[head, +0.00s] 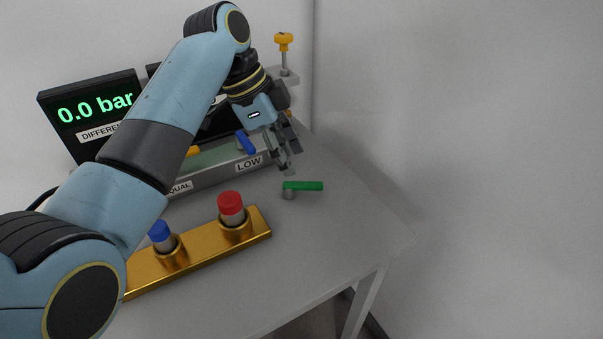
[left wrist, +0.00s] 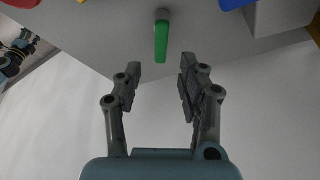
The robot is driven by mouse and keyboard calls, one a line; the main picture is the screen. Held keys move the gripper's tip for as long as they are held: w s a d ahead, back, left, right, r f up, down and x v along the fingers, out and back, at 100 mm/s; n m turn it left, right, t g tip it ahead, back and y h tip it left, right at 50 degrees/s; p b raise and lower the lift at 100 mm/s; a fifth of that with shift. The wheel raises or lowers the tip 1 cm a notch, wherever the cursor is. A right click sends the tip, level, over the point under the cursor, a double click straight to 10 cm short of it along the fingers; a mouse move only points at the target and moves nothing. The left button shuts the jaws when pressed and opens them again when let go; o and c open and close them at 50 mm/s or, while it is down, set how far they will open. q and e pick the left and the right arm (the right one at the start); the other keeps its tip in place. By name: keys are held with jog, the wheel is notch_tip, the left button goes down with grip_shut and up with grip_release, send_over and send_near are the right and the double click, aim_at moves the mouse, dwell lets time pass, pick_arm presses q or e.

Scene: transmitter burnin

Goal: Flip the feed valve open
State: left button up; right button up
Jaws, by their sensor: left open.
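A small valve with a green lever (head: 303,186) stands on the grey table, right of the manifold block. Its lever points right in the head view; no label shows on it. In the left wrist view the green lever (left wrist: 161,42) lies beyond the fingertips, roughly in line with the gap between them. My left gripper (head: 290,160) is open and empty, above and slightly behind the lever, apart from it. The left wrist view also shows its two fingers spread (left wrist: 160,72).
A grey block with a LOW label (head: 249,164) and a blue lever (head: 246,142) stands close left of the gripper. A gold rack (head: 206,246) holds red-capped (head: 231,203) and blue-capped (head: 160,232) parts. A display (head: 93,110) reads 0.0 bar. The table's right side is clear.

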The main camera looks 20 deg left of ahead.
aim_at(304, 184)
pick_arm(q)
jog(key=x, duration=0.5)
jog(key=shift+w+d+f+b, duration=0.15)
jog(key=shift+d+f+b, duration=0.15)
jog(key=shift+f, duration=0.3)
pick_arm(e)
jog(key=shift+w+d+f, duration=0.1)
jog(key=shift+w+f, duration=0.05)
jog(key=shift+w, duration=0.45)
jog(key=shift+w+d+f, duration=0.1)
jog(key=shift+w+f, duration=0.05)
jog(key=shift+w, duration=0.4)
jog(key=shift+s, duration=0.1)
pick_arm(q)
jog(key=c, duration=0.4)
grip_shut()
pick_arm(e)
jog(key=shift+s+a, duration=0.15)
jog(key=shift+s, duration=0.25)
